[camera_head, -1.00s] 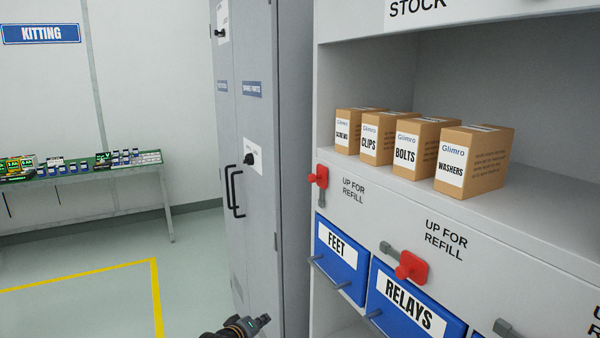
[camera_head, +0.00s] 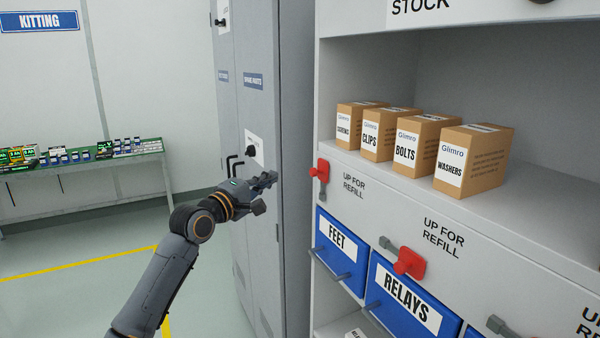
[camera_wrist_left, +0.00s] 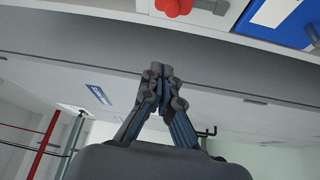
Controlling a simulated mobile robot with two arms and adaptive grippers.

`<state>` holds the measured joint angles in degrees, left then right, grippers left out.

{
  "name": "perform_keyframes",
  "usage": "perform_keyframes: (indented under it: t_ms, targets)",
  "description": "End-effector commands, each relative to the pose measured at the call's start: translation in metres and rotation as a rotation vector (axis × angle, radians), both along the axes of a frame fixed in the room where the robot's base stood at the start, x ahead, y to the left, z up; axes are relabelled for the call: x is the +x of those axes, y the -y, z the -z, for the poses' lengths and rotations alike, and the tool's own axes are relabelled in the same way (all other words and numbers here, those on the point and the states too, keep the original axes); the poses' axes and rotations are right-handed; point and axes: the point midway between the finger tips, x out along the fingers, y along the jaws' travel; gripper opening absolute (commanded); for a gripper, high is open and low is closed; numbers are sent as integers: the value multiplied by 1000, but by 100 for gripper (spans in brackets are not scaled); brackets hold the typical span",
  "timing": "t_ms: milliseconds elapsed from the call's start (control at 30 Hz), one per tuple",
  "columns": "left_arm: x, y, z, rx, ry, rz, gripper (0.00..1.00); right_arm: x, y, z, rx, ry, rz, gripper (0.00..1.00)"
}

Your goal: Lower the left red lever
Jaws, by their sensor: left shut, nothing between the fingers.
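The left red lever (camera_head: 320,171) is on the shelf front above the FEET bin (camera_head: 339,250), with its red part up and a grey piece below it. Its red part also shows at the top edge of the left wrist view (camera_wrist_left: 173,5), cut off by the frame. My left gripper (camera_head: 270,179) is shut and empty. In the head view it is left of the lever and apart from it, in front of the grey cabinet. In the left wrist view its fingertips (camera_wrist_left: 160,72) are together, below the lever in the picture. My right gripper is not in view.
A second red lever (camera_head: 410,263) is above the RELAYS bin (camera_head: 405,302). Several cardboard boxes (camera_head: 478,160) stand on the shelf above. The grey cabinet (camera_head: 256,120) with black handles is left of the shelf. A kitting table (camera_head: 90,165) stands far left; the floor before it is clear.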

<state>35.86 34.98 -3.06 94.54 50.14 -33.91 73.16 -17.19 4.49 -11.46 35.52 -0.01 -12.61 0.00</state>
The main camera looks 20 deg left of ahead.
Motion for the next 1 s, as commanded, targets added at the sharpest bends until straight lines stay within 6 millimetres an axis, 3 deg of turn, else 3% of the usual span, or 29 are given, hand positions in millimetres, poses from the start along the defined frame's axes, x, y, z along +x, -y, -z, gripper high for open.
perform_keyframes:
  t_ms: [167,767,1000]
  targets:
    - [10,2,-3,-2,0,-1,0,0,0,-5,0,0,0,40]
    - [99,22,-9,0,0,-1,0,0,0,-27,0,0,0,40]
    - [83,47,-5,0,-2,2,0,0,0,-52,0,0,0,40]
